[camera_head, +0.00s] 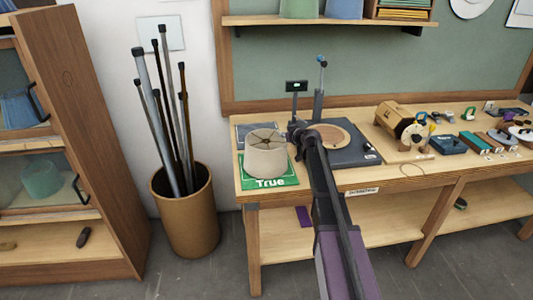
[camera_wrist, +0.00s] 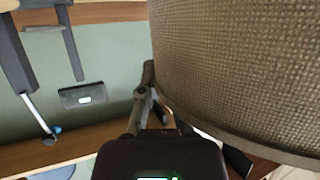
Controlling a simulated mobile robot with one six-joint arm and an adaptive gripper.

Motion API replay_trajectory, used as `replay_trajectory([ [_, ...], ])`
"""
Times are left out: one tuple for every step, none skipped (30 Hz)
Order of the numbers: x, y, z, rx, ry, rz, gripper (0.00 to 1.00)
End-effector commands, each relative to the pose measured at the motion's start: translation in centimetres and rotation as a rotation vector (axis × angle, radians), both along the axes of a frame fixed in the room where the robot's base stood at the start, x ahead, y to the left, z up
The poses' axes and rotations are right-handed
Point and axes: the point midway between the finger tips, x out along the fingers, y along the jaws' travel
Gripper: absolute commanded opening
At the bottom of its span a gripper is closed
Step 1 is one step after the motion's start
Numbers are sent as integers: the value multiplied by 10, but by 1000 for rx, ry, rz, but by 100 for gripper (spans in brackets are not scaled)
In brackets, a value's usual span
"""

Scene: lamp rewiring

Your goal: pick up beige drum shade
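The beige drum shade (camera_head: 266,155) stands upright on a green mat marked "True" (camera_head: 278,183) at the left end of the workbench. Its wire spider shows in the open top. My gripper (camera_head: 300,130) is at the shade's right side, close to its upper edge. In the wrist view the shade's woven wall (camera_wrist: 245,65) fills the upper right, very near the camera. My gripper (camera_wrist: 185,120) shows at the bottom centre. The shade hides part of its right side, so I cannot tell whether the fingers touch or grip the wall.
A dark lamp base plate with a round wooden disc (camera_head: 331,135) lies right of the shade. A grey post (camera_head: 319,92) stands behind. A wooden lamp part (camera_head: 394,118) and small parts crowd the bench (camera_head: 420,176) to the right. A bin (camera_head: 188,225) of tubes stands left.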

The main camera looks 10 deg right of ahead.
Motion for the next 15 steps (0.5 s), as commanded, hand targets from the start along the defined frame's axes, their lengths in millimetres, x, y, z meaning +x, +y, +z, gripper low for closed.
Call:
replay_trajectory([
  [0,0,0,2,1,1,0],
  [0,0,0,2,1,1,0],
  [0,1,0,2,1,1,0],
  [0,1,0,2,2,1,0],
  [0,1,0,2,2,1,0],
  [0,1,0,2,2,1,0],
  [0,1,0,2,2,1,0],
  [0,1,0,2,2,1,0],
  [0,1,1,2,2,1,0],
  [0,1,1,2,2,1,0],
  [0,1,2,2,2,1,0],
  [0,0,3,2,1,1,0],
  [0,0,4,2,1,1,0],
  [0,0,5,2,1,0,0],
  [0,0,7,1,1,1,0],
])
